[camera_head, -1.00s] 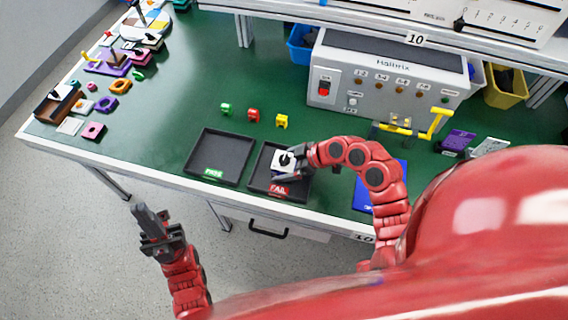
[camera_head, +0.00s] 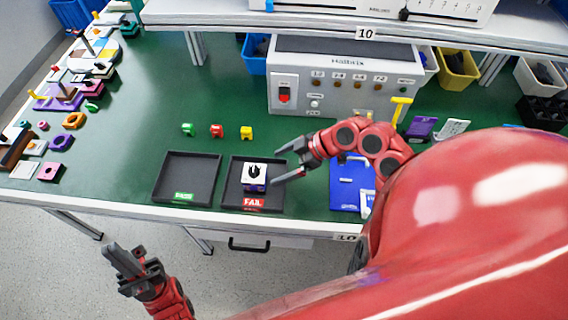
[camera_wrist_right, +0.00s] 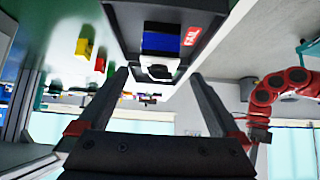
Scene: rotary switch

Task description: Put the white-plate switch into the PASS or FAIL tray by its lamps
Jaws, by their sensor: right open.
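The white-plate switch (camera_head: 255,174) with its black knob sits in the black FAIL tray (camera_head: 272,207). The PASS tray (camera_head: 172,196) to its left is empty. My right gripper (camera_head: 278,164) is open just right of the switch, its fingers apart and nothing between them. In the right wrist view the open fingers of my right gripper (camera_wrist_right: 163,88) show below the FAIL tray (camera_wrist_right: 205,10), with the switch (camera_wrist_right: 160,70) partly visible ahead. My left gripper (camera_head: 122,262) hangs off the table's front edge; its fingers look close together, and I cannot tell whether they are shut.
The grey Halbrix tester (camera_head: 345,90) with a red switch and a row of lamps stands behind the trays. Green, red and yellow small blocks (camera_head: 216,131) lie behind the trays. A blue mat (camera_head: 345,185) is to the right. Various coloured parts crowd the left end.

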